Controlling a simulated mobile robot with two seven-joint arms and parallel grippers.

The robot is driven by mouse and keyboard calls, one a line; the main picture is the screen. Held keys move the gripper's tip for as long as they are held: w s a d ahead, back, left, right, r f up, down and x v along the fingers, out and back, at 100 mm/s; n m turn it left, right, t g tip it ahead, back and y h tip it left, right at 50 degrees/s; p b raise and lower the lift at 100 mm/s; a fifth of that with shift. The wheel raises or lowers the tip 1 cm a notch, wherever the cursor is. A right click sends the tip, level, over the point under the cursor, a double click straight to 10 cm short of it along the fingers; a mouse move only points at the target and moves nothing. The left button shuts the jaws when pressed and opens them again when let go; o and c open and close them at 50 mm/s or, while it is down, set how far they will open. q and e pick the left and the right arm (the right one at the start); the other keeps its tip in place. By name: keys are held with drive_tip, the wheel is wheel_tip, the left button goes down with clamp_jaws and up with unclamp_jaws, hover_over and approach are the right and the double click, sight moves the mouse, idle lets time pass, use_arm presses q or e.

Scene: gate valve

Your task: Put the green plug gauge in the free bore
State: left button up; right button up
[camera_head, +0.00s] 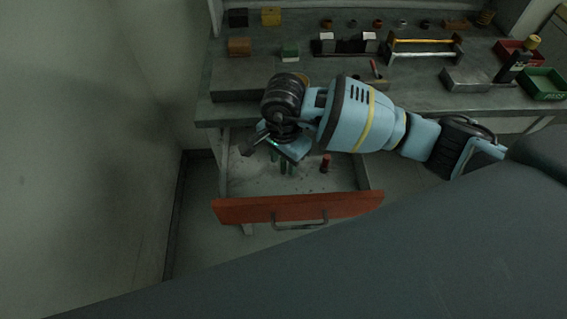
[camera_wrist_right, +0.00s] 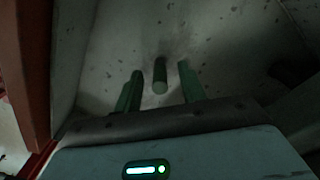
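A green cylinder, which looks like the green plug gauge (camera_wrist_right: 160,75), stands in the open drawer (camera_head: 298,208). In the right wrist view its end faces the camera between my right gripper's (camera_wrist_right: 160,88) two fingers, with gaps on both sides. My right gripper is open and points down into the drawer in the head view (camera_head: 287,165). A second dark cylinder (camera_wrist_right: 290,68) stands to the right in the wrist view. A red cylinder (camera_head: 325,163) stands to the right of my gripper in the head view. I cannot make out the free bore. My left gripper is not in view.
The grey bench (camera_head: 400,95) lies behind the drawer. It carries small blocks (camera_head: 239,46), a rack with a yellow bar (camera_head: 420,41), a grey block (camera_head: 465,78), a red bin (camera_head: 515,52) and a green bin (camera_head: 541,84). The drawer's front and side walls surround my gripper.

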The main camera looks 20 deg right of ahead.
clamp_jaws()
wheel_tip(320, 180, up, 10)
drive_tip(key=shift+r, duration=0.1)
idle(0.5)
